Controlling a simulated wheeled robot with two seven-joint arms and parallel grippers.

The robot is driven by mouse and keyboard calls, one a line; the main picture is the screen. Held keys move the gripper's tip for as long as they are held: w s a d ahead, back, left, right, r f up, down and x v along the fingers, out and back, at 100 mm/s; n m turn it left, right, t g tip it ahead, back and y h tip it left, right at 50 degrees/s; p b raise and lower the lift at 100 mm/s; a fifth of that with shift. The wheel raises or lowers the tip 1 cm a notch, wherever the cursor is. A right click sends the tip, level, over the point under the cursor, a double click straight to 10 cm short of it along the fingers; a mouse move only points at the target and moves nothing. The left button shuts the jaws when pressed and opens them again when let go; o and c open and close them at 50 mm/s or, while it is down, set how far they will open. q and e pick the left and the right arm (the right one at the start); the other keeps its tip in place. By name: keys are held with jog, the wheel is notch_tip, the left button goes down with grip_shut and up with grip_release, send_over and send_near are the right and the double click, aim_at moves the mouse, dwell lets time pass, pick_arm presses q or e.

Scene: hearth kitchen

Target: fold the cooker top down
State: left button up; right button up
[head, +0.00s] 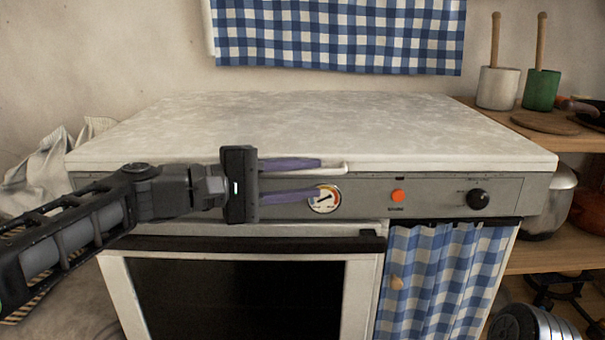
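The cooker top (300,125) is a pale, mottled slab lying flat over the cooker (445,197). Its front edge runs above the grey control panel. My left gripper (318,179) is at this front edge, left of the middle. Its two purple-grey fingers are apart, one above the other, with the panel visible between them. The upper finger overlaps the top's front edge in the picture; I cannot tell if it touches. The lower finger is in front of the panel, beside the round gauge (324,199). My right gripper is not in view.
An orange button (398,196) and a black knob (478,199) are on the panel's right. Checked cloth (340,35) hangs on the wall behind. A wooden shelf at right holds a white pot (497,88) and a green pot (541,90). The cooker top is bare.

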pick_arm(q)
jog(key=shift+o, duration=0.3)
jog(key=shift+r, duration=0.1)
jog(key=shift+a, duration=0.1)
jog(key=shift+a+r, duration=0.1)
jog(key=shift+a, duration=0.2)
jog(key=p+v, duration=0.2)
jog(key=v, duration=0.5)
jog(key=shift+s, duration=0.1)
